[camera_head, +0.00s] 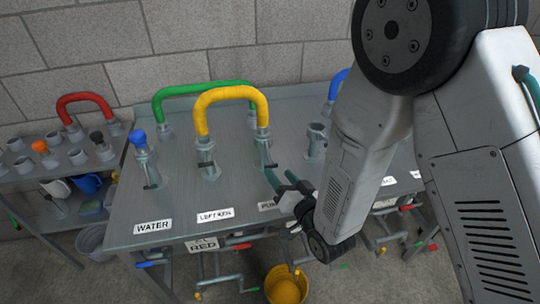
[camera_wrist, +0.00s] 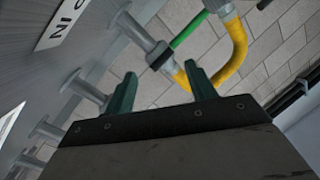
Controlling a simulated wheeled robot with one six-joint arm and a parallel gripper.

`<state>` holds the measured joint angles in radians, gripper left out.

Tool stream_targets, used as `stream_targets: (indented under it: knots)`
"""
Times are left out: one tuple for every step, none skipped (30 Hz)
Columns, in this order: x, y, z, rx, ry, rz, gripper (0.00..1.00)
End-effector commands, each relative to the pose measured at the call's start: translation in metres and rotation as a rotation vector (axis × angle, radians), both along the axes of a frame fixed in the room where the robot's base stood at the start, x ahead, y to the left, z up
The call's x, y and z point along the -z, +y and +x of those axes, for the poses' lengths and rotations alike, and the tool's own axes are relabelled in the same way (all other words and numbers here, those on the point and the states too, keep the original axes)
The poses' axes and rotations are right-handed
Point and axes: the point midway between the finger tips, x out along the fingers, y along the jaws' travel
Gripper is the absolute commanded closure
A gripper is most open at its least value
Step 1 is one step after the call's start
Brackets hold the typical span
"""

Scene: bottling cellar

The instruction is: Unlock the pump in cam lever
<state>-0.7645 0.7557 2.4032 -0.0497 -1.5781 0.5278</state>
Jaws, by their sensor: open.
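The pump in coupling (camera_head: 264,150) stands on the grey bench in the head view, under the right leg of the yellow pipe (camera_head: 232,94). A dark bar, seemingly its cam lever (camera_head: 269,165), shows low on the coupling. My gripper (camera_head: 281,178) is open, with its green fingers just right of and in front of the coupling. Nothing is between the fingers. In the wrist view, the coupling (camera_wrist: 144,36) and the yellow pipe (camera_wrist: 239,48) lie beyond the fingertips. A small dark piece shows there. I cannot tell whether the fingers touch the lever.
The left keg coupling (camera_head: 207,158) and water coupling (camera_head: 145,160) stand left on the bench. A green pipe (camera_head: 178,90) arches behind. A yellow bucket (camera_head: 285,287) is on the floor. A shelf with a red pipe (camera_head: 84,98) is left.

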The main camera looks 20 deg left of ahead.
Motion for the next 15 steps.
stream_targets:
  knots:
    - [0.001,0.003,0.0,-0.004,-0.003,0.007,0.44]
    - [0.001,0.005,0.001,-0.005,-0.005,0.01,0.44]
    - [0.001,0.008,0.004,-0.005,-0.006,0.012,0.44]
    - [0.0,0.011,0.007,-0.004,-0.007,0.013,0.44]
    - [0.0,0.014,0.01,-0.004,-0.007,0.013,0.44]
    - [0.0,0.019,0.014,-0.004,-0.007,0.013,0.44]
    - [0.0,0.022,0.018,-0.004,-0.007,0.013,0.44]
    - [0.0,0.026,0.022,-0.004,-0.006,0.013,0.44]
    - [0.0,0.031,0.026,-0.004,-0.007,0.012,0.44]
    - [0.0,0.035,0.03,-0.004,-0.007,0.012,0.44]
    - [0.0,0.038,0.033,-0.004,-0.006,0.01,0.44]
    - [0.0,0.042,0.037,-0.004,-0.007,0.011,0.44]
    - [0.0,0.045,0.04,-0.003,-0.006,0.011,0.44]
    - [0.001,0.047,0.042,-0.004,-0.006,0.01,0.44]
    - [0.0,0.05,0.045,-0.004,-0.006,0.01,0.44]
